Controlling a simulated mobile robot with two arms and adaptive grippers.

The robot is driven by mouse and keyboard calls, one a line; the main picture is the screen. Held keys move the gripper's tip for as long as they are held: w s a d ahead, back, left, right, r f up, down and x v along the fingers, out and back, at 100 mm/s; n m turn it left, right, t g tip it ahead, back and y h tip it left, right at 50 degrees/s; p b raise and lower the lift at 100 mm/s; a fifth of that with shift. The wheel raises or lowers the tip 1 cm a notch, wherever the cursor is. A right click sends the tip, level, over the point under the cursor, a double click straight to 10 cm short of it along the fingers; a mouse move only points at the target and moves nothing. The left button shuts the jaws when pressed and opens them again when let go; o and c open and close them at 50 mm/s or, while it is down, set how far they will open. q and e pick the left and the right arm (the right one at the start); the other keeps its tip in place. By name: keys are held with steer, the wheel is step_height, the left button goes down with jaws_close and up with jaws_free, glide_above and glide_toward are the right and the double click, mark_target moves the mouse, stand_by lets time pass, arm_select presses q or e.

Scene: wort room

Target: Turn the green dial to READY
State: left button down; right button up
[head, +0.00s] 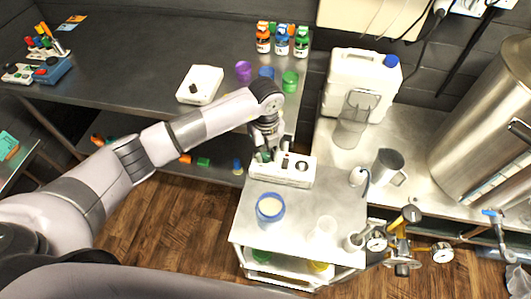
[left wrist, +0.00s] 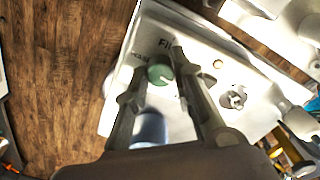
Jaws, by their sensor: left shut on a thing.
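The green dial (left wrist: 160,74) sits on a white control box (left wrist: 205,75) in the left wrist view. My left gripper (left wrist: 159,66) has a finger on each side of the dial and is shut on it. A pale mark shows at the dial's edge, toward the lower right. Lettering starting "Fi" is beside it, partly hidden by a finger; I cannot read READY. In the head view the box (head: 295,173) stands at the back of a small steel table, and my left gripper (head: 264,154) reaches down to its left end. My right gripper is not in view.
A white jerrycan (head: 360,85), a metal jug (head: 388,167) and a large steel kettle (head: 485,125) are to the right. Brass gauges (head: 377,240) are at the front right.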

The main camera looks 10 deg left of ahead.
mark_target(266, 155)
arm_select(q)
steer(key=m+b, duration=0.3)
steer(key=m, duration=0.1)
steer(key=shift+w+f+b, duration=0.1)
steer(key=shift+f+b, duration=0.1)
steer(key=shift+b, duration=0.15)
steer(key=m+b, duration=0.9)
steer(key=shift+r+m+b, duration=0.2)
steer(key=shift+m+b, duration=1.25)
steer(key=shift+m, duration=0.25)
steer(key=c, duration=1.3)
jaws_free()
steer(key=shift+c, duration=0.2)
step_height(266, 155, up, 12)
